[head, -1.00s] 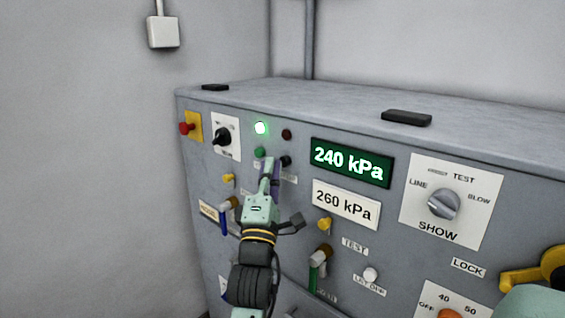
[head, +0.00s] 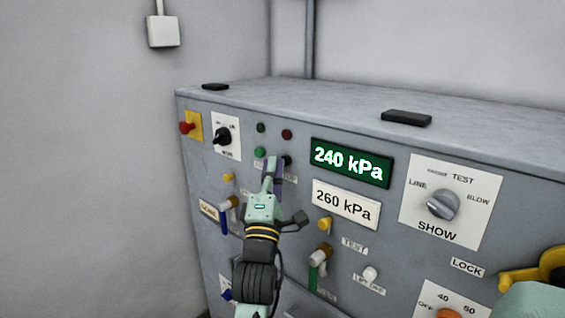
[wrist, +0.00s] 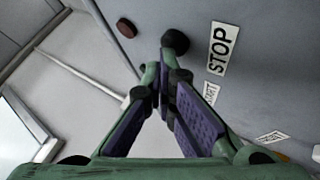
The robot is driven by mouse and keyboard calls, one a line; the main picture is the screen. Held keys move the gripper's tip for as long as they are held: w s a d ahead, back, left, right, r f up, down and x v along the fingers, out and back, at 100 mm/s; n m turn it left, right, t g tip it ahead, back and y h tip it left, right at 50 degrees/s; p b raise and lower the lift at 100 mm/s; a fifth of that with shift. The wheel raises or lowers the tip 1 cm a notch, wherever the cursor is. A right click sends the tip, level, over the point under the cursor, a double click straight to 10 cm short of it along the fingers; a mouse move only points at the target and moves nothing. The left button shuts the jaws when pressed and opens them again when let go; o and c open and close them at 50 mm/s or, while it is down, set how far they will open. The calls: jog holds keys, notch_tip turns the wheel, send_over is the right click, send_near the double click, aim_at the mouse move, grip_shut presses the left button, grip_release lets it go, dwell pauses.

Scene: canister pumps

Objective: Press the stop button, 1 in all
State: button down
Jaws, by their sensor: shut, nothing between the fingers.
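The stop button (wrist: 175,41) is a round black knob beside the "STOP" label (wrist: 220,48) in the wrist view. In the head view the black button (head: 287,160) is right of my fingertips. My gripper (head: 271,164) is shut and empty, in front of the panel. In the wrist view the closed fingertips (wrist: 165,72) are right by the button; whether they touch it I cannot tell. The round lamp (head: 261,127) above the green button (head: 260,152) is dark.
A dark red lamp (head: 287,134) sits above the stop button. A black selector knob (head: 222,136) and a red button (head: 187,127) are to the left. The green display (head: 350,162) reads 240 kPa. Valve handles stick out below.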

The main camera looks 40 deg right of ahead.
jog(key=shift+s+a, duration=0.1)
jog(key=shift+a, duration=0.8)
jog(key=a+b, duration=0.1)
jog(key=a, duration=0.4)
jog(key=shift+s, duration=0.2)
dwell(0.7)
